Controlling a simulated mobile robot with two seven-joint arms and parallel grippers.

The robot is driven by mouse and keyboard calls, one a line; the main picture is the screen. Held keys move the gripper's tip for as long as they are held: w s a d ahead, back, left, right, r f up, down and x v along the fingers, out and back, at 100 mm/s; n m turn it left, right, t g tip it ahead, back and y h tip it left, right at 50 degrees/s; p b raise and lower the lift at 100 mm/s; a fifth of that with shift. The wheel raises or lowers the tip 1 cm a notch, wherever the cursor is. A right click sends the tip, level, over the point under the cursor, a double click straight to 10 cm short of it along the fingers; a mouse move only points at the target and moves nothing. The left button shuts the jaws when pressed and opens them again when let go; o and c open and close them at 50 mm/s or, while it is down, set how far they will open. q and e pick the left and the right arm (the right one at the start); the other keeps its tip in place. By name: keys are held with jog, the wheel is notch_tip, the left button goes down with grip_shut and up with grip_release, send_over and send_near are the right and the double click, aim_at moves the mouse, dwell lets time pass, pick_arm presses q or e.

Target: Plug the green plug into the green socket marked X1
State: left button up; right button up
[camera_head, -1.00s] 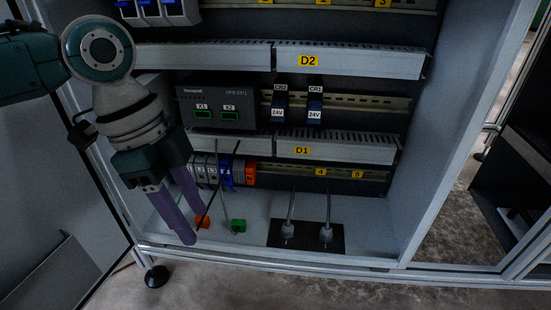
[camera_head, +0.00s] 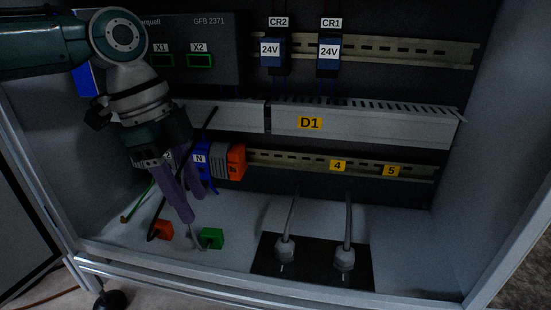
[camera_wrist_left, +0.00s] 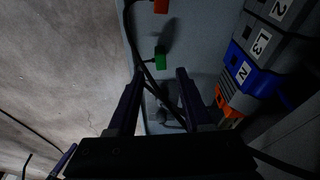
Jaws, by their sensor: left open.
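The green plug (camera_head: 212,238) lies on the cabinet floor with a cable rising from it. It also shows in the left wrist view (camera_wrist_left: 160,57), ahead of the fingers. The green socket marked X1 (camera_head: 161,60) is on the grey device at the upper left, and it looks empty. My left gripper (camera_head: 190,208) has purple fingers and points down, above and a little left of the green plug. It also shows in the left wrist view (camera_wrist_left: 158,74), with its fingers apart and nothing between them at the tips. My right gripper is not in view.
An orange plug (camera_head: 162,230) lies left of the green one. The green socket X2 (camera_head: 200,61) is beside X1. Terminal blocks (camera_head: 222,160) stand on the rail behind the gripper. Two cable glands (camera_head: 344,258) rise from a black plate. A white duct D1 (camera_head: 360,124) spans the cabinet.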

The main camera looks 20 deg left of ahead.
aim_at(209, 232)
pick_arm(q)
jog(key=b+x, duration=0.3)
jog(key=shift+f, duration=0.3)
jog(key=shift+d+f, duration=0.15)
jog(key=shift+f, duration=0.1)
jog(key=shift+b+x, duration=0.5)
jog(key=shift+x, duration=0.45)
jog(key=shift+w+d+f, duration=0.15)
jog(key=shift+d+f, duration=0.05)
jog(key=shift+f, duration=0.3)
jog(key=shift+a, duration=0.1)
jog(key=shift+c, duration=0.6)
grip_shut()
